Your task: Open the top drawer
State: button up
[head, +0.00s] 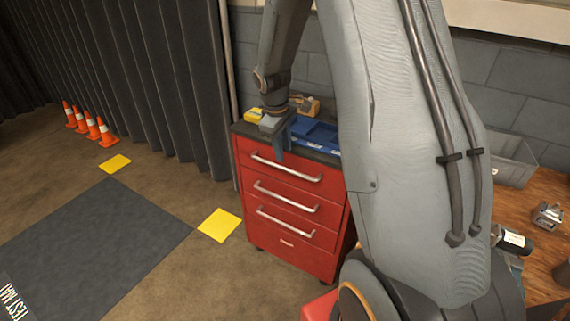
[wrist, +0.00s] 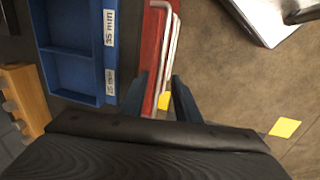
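A red drawer cabinet (head: 287,262) stands against the wall, its drawers stacked and closed. The top drawer (head: 325,167) has a silver bar handle (head: 300,172) across its front. My gripper (head: 279,150) points down at the cabinet's front top edge, near the left part of that handle. In the wrist view my gripper (wrist: 160,80) has its two dark blue fingers apart with nothing held. The red front and the silver handles (wrist: 172,50) show beyond the fingertips, lined up with the gap. Whether a finger touches the handle cannot be told.
A blue tray (wrist: 72,50) and small yellow items (head: 254,116) lie on the cabinet top. Floor in front is clear, with yellow markers (head: 220,225) and a dark mat (head: 95,245). Orange cones (head: 106,134) stand left. A wooden bench (head: 545,255) is at right.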

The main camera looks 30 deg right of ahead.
aim_at(286, 168)
jog(key=shift+w+d+f+p, duration=0.1)
jog(key=shift+d+f, duration=0.05)
jog(key=shift+f, duration=1)
jog(key=shift+w+d+f+p, duration=0.1)
jog(key=shift+d+f, duration=0.1)
jog(key=shift+f, duration=1)
jog(key=shift+w+d+f+p, duration=0.1)
jog(key=shift+d+f, duration=0.05)
jog(key=shift+f, duration=1)
grip_shut()
